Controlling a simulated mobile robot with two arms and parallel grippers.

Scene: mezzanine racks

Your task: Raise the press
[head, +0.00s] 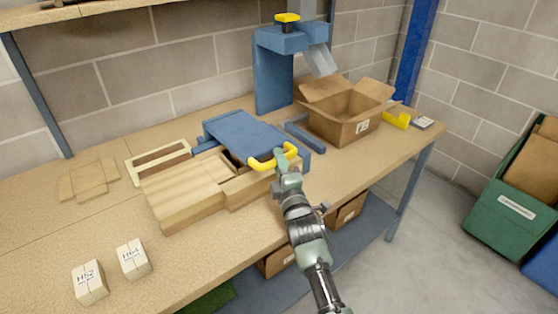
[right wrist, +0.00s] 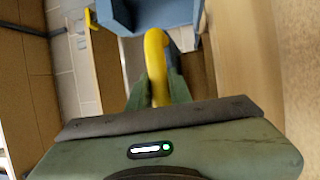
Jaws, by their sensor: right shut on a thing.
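The press shows as a blue plate (head: 240,132) lying tilted over a pale wooden block (head: 185,190) on the workbench. A yellow handle (head: 265,163) is fixed along its front edge. My right gripper (head: 282,158) is shut on this handle at the bench's front side. In the right wrist view the yellow handle (right wrist: 157,60) runs between the two fingers, with the blue plate's edge (right wrist: 150,14) just beyond. What lies under the plate is mostly hidden. My left gripper is not in view.
A blue upright stand (head: 273,75) with a yellow top is behind. An open cardboard box (head: 345,125) stands to the right. Two small white labelled blocks (head: 90,282) sit at front left. Flat card pieces (head: 90,178) lie at left. A green bin (head: 505,190) stands at far right.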

